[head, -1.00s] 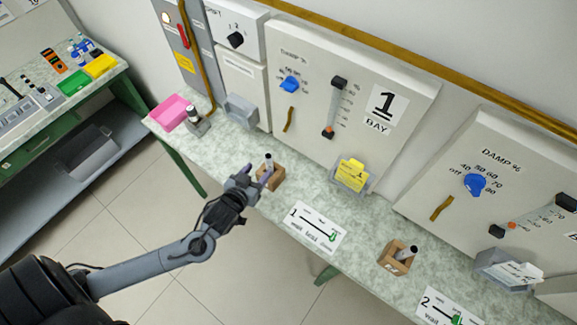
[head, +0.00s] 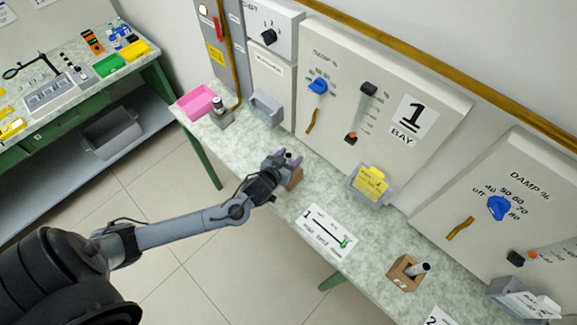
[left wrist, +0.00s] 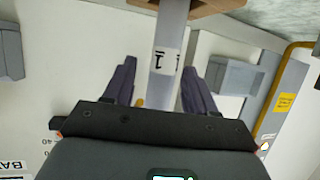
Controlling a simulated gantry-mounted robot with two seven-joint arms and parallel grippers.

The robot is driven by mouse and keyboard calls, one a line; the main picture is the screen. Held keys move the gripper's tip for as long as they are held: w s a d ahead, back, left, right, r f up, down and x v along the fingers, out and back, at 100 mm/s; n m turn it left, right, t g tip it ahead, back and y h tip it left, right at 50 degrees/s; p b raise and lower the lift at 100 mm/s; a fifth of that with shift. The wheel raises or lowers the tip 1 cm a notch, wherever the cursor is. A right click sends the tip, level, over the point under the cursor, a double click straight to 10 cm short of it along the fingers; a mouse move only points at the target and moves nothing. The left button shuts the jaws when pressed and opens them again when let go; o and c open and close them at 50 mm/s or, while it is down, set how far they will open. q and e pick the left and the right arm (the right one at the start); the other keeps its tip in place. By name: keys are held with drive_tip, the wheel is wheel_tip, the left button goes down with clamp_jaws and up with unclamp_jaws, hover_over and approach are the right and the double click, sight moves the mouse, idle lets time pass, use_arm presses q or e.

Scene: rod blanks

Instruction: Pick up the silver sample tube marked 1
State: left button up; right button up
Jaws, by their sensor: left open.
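The silver sample tube (left wrist: 169,48) stands between the two open fingers of my left gripper (left wrist: 150,85) in the left wrist view, with a gap on each side. Its white label shows a 1. Its lower end is in a wooden block (left wrist: 205,6). In the head view my left gripper (head: 287,160) is at the brown block (head: 295,178) on the bench, and the fingers hide most of the tube there. My right gripper is not in view.
A second tube (head: 418,269) leans in another wooden block (head: 403,273) farther right on the bench. A label card (head: 326,231) lies between the blocks. A pink bin (head: 198,102) is left.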

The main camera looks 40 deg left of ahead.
use_arm(q)
drive_tip(key=shift+x, duration=0.85)
clamp_jaws()
drive_tip(key=shift+r, duration=0.15)
